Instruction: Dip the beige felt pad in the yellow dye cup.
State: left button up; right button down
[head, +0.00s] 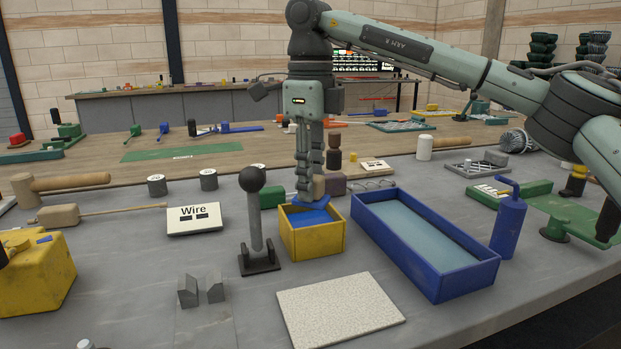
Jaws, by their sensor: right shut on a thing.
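My right gripper (312,193) points straight down over an open yellow box (313,243), the only yellow cup-like container near it. It is shut, and its fingertips meet a blue piece (311,216) that sits at the box's mouth. The fingers partly hide where they grip, and I cannot tell how deep the piece reaches. A flat beige speckled pad (340,309) lies on the grey table in front of the box, apart from the gripper. I cannot tell from its look whether it is felt. My left gripper is not in view.
A long blue tray (428,250) of pale liquid stands right of the box. A black-knobbed lever (254,217) stands close on its left. A "Wire" sign (193,219), grey wedge blocks (201,290) and a blue bottle (508,227) stand around. Bare table lies at the front right.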

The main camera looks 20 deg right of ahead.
jog(key=shift+r, duration=0.1)
notch_tip(320, 180, up, 3)
jog(key=p, duration=0.2)
jog(key=shift+p, duration=0.35)
jog(key=shift+r+p, duration=0.3)
jog(key=shift+r, duration=0.6)
